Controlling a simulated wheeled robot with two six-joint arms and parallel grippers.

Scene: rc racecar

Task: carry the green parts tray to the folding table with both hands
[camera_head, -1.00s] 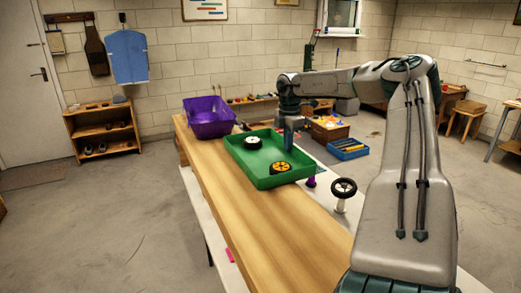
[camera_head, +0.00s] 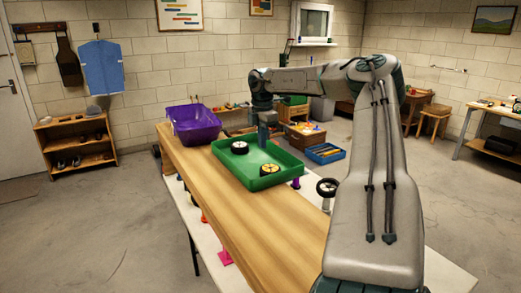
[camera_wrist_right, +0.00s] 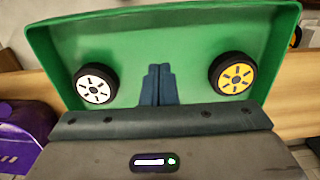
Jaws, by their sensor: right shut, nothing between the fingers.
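The green parts tray (camera_head: 290,176) sits on the long wooden bench top (camera_head: 215,205). It holds a wheel with a white hub (camera_head: 239,147) and a wheel with a yellow hub (camera_head: 269,169). Both wheels also show in the right wrist view, the white one (camera_wrist_right: 96,84) at left and the yellow one (camera_wrist_right: 232,76) at right. My right gripper (camera_head: 264,142) points down at the tray's far side. In the right wrist view its fingers (camera_wrist_right: 158,72) are together and empty, in front of the green tray floor. My left gripper is not in view.
A purple bin (camera_head: 195,125) stands on the bench behind the tray. A wheel on a white stand (camera_head: 327,188) is right of the tray. A blue crate (camera_head: 325,153) and a wooden box (camera_head: 303,135) lie beyond. A table (camera_head: 490,125) stands far right.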

